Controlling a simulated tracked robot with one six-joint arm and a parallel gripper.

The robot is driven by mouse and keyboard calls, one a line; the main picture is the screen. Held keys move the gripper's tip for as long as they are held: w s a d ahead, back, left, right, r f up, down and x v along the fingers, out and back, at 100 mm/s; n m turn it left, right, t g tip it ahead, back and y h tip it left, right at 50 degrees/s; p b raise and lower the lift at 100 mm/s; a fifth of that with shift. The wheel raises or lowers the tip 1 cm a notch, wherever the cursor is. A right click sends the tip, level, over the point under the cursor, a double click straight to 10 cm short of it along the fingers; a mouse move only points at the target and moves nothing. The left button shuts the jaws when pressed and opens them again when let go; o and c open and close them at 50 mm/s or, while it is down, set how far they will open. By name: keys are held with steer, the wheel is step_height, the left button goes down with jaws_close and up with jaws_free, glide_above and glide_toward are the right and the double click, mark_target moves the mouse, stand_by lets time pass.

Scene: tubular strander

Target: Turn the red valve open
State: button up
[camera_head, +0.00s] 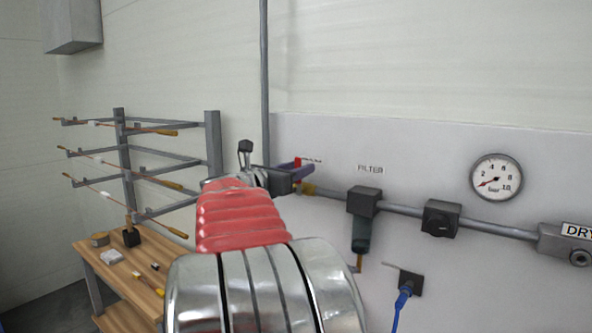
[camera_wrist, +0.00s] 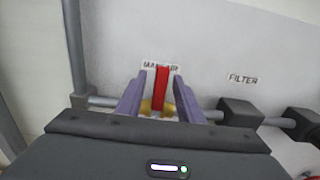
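The red valve handle (camera_wrist: 162,92) stands upright in the wrist view, below a partly covered label (camera_wrist: 160,68). Its brass body (camera_wrist: 148,107) sits on a grey pipe. My gripper (camera_wrist: 160,80) has its two purple fingers apart, one on each side of the handle. A gap shows on the left side; the right finger looks very near the handle, and I cannot tell whether it touches. In the head view, my gripper (camera_head: 296,172) is at the left end of the pipe and covers most of the valve; only a bit of the red handle (camera_head: 298,162) shows.
Along the pipe to the right are a filter (camera_head: 361,235), a black regulator (camera_head: 440,218) and a round gauge (camera_head: 496,177), its needle at the low end. A blue hose (camera_head: 403,298) hangs below. A wooden bench (camera_head: 130,275) and a rack (camera_head: 213,150) stand left.

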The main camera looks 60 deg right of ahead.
steer(key=shift+c, duration=0.6)
jaws_close()
